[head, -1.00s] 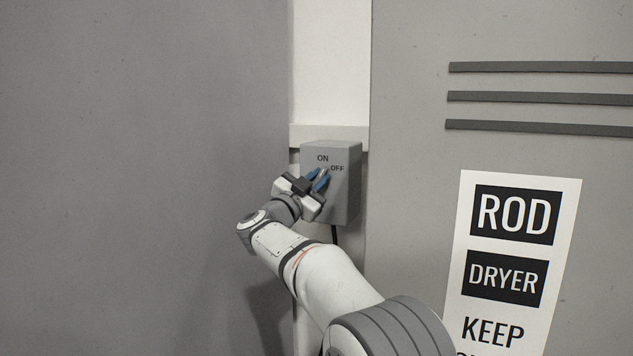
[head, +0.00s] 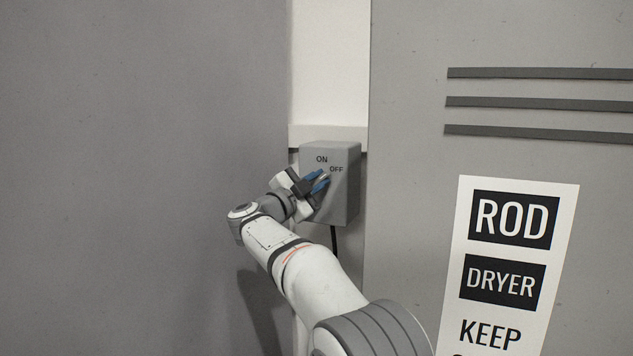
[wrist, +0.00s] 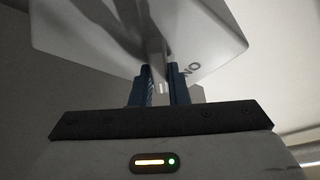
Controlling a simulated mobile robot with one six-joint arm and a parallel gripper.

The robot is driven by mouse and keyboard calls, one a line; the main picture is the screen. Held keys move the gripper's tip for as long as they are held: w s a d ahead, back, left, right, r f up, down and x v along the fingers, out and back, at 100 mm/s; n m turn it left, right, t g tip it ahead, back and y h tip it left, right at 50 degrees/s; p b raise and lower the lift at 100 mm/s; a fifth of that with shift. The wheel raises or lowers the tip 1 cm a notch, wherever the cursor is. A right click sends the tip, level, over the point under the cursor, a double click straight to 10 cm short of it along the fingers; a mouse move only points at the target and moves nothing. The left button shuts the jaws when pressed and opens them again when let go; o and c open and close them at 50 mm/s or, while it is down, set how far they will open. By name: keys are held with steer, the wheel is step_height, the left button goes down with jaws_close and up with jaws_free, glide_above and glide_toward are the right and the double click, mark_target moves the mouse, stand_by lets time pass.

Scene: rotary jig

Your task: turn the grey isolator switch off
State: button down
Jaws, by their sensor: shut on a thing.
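The grey isolator switch box (head: 346,204) is fixed upright in the head view, with ON printed at its top and OFF to the upper right of the handle. My gripper (head: 320,181) is at its front face, with its blue fingers shut on the pale switch handle (head: 324,176). The handle slants up and right toward the OFF print; most of it is hidden by the fingers. In the wrist view, the handle (wrist: 157,48) runs between the two fingers (wrist: 159,88), and ON shows upside down beside them.
A large grey panel (head: 140,150) stands close on the left of my arm. A grey cabinet (head: 410,150) with dark slats and a ROD DRYER sign (head: 510,250) is on the right. A dark cable (head: 334,238) hangs below the box.

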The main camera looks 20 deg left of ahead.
steer(key=c, duration=1.4)
jaws_free()
steer(key=shift+s+a+f, duration=0.15)
steer(key=shift+s, duration=0.15)
steer(key=b+v, duration=0.3)
steer(key=v, duration=0.4)
steer(key=shift+s, duration=0.1)
